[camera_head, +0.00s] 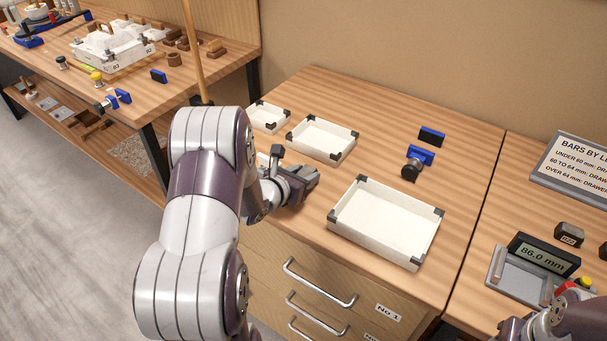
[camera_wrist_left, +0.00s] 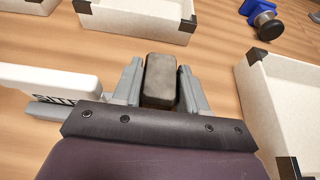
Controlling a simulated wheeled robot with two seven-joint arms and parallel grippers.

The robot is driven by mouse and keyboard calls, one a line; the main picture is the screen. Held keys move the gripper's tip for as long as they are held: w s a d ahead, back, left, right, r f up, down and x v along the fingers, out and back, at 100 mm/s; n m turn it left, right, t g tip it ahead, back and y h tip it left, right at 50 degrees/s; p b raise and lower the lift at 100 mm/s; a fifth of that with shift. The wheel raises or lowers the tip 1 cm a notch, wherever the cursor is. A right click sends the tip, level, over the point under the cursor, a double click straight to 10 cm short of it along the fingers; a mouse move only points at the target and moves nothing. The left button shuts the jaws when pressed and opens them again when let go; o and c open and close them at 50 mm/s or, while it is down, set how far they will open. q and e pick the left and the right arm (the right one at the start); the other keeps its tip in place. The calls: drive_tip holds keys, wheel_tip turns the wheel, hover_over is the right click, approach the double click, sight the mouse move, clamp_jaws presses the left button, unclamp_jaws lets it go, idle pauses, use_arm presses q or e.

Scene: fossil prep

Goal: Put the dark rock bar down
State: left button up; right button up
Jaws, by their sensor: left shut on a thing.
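The dark rock bar (camera_wrist_left: 160,82) is between the fingers of my left gripper (camera_wrist_left: 160,85) in the left wrist view. In the head view, my left gripper (camera_head: 306,178) is low over the wooden desk top, between the middle white tray and the large white tray. It is shut on the bar; the bar is hard to make out in this view. I cannot tell whether the bar touches the desk. Part of my right arm shows at the bottom right, but its gripper does not.
The large tray (camera_head: 353,228), middle tray (camera_head: 319,157) and small tray (camera_head: 284,124) have dark corners and look empty. A blue-and-black stand (camera_head: 420,155) is behind. A display (camera_head: 541,254) reads 86.0 mm at right, below a sign (camera_head: 580,165). Drawers (camera_head: 310,270) are in front.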

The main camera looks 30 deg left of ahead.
use_arm(q)
drive_tip(key=shift+s+f+b, duration=0.1)
drive_tip(key=shift+f+b, duration=0.1)
drive_tip(key=shift+b, duration=0.2)
drive_tip(key=o, duration=0.9)
drive_tip(key=shift+r, duration=0.1)
